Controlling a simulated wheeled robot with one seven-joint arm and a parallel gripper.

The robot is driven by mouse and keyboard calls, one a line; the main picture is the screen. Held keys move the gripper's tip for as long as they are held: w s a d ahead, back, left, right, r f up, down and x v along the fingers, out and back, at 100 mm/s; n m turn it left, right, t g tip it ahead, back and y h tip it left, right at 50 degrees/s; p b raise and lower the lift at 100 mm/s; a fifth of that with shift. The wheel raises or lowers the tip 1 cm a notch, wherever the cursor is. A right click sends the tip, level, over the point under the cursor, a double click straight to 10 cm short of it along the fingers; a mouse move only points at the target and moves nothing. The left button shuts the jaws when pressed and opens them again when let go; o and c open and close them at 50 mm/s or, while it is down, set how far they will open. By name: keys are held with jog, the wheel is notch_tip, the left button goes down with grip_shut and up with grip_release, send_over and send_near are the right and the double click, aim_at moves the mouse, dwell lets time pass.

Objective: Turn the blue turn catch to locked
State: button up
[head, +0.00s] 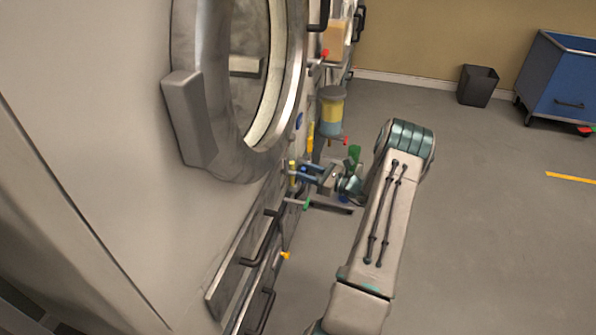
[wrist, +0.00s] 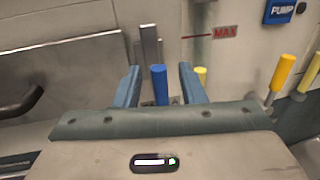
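The blue turn catch (wrist: 159,85) shows in the wrist view as a short upright blue handle in front of a grey metal panel. It stands between the two blue-grey fingers of my gripper (wrist: 158,70), with visible gaps on both sides. The fingers are apart, and neither visibly touches the handle. The handle's lower end is hidden behind the gripper body. In the head view my gripper (head: 309,173) is at the machine's front, below the round door; the catch is too small there to tell from the fingers. I see no lock marking.
A dark bar handle (wrist: 22,102) is at the left. The round door (head: 190,130) juts out above my gripper; open floor (head: 480,220) lies right.

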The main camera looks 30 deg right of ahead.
jog(key=shift+x, duration=1.75)
grip_shut()
